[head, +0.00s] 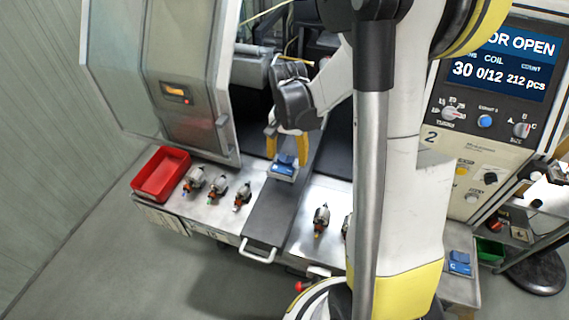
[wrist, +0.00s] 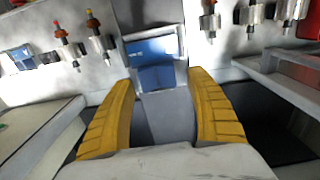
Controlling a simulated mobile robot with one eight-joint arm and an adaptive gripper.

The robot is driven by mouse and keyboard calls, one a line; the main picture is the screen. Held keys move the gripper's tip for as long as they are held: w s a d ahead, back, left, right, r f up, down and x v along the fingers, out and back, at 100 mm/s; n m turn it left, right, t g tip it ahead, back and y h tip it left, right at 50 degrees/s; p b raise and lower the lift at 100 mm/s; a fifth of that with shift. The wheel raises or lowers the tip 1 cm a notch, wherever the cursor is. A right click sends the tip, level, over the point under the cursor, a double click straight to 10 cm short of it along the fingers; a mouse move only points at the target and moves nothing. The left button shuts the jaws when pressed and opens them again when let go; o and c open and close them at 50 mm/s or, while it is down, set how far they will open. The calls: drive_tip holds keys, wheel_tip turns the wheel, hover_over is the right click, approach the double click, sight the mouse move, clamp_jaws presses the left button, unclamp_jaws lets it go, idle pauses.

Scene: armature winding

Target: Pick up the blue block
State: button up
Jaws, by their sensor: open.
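A blue block (head: 286,161) sits in a pale holder (head: 283,176) on the dark grey slide in the middle of the metal bench. In the wrist view the blue block (wrist: 157,76) shows ahead, between the tips of my yellow fingers. My gripper (head: 287,157) points down over it, with one finger on each side. My gripper (wrist: 161,79) is open, with a gap beside the block; I cannot tell whether either finger touches it. A second blue item (head: 460,261), marked C, lies at the bench's right end; a blue item (wrist: 20,59) also shows at left in the wrist view.
A red tray (head: 160,174) stands at the bench's left end. Several small armatures (head: 218,188) stand left of the slide, and another armature (head: 321,219) stands right of it. The machine door (head: 190,75) rises at left. A handle (head: 258,251) juts from the slide's front.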

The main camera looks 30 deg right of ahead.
drive_tip(key=shift+s, duration=0.15)
drive_tip(key=c, duration=1.4)
